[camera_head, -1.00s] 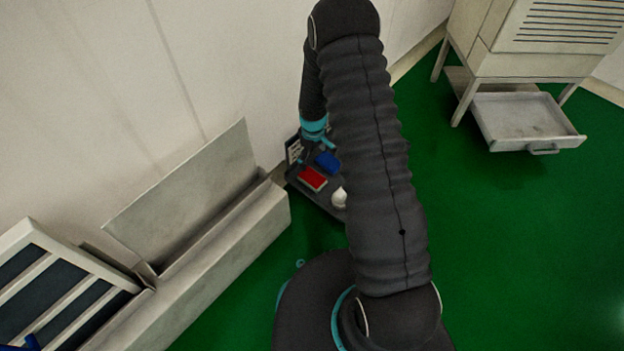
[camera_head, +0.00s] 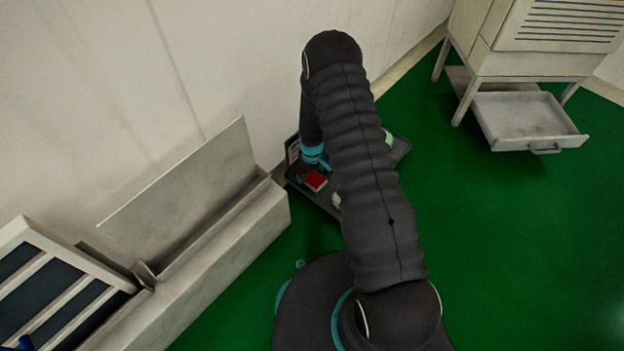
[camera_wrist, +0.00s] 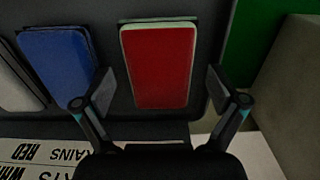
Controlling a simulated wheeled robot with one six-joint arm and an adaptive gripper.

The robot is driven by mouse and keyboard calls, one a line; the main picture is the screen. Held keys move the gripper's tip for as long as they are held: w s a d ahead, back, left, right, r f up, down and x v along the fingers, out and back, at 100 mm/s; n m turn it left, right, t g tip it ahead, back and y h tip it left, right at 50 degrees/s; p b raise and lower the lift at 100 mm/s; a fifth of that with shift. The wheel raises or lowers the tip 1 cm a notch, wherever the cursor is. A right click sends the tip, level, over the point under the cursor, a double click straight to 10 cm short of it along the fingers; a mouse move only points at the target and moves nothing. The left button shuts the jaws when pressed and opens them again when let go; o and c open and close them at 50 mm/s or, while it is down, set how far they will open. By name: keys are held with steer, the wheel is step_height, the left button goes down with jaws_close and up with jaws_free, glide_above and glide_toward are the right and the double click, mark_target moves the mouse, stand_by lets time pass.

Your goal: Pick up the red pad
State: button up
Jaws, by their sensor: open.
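The red pad (camera_wrist: 159,66) lies in a dark tray (camera_wrist: 205,50), with a pale edge showing around its red face. In the head view the red pad (camera_head: 316,181) is partly covered by my arm. My gripper (camera_wrist: 162,92) is open in the wrist view, with one finger to the left of the red pad and the other to its right. The fingertips appear near the pad's lower half in the picture. I cannot tell whether they touch it. In the head view the gripper is mostly hidden by the arm.
A blue pad (camera_wrist: 57,62) lies left of the red one, close to the left finger. A label strip (camera_wrist: 45,153) runs along the tray's edge. A grey wall-like block (camera_wrist: 290,90) stands to the right. A grey metal trough (camera_head: 225,240) is beside the tray.

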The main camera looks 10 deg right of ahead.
mark_target(312, 176)
steer(key=c, duration=1.3)
steer(key=shift+c, duration=0.2)
steer(key=shift+r, duration=0.1)
step_height(312, 176, up, 4)
steer(key=shift+w+r+p, duration=0.1)
steer(key=shift+r+p, duration=0.1)
steer(key=shift+p, duration=0.1)
steer(key=s+d+r, duration=0.2)
steer(key=d, duration=0.1)
steer(key=s+d+r, duration=0.2)
steer(key=d, duration=0.1)
steer(key=s+d+r, duration=0.2)
steer(key=d, duration=0.2)
steer(key=shift+r+p, duration=0.2)
steer(key=shift+p, duration=0.2)
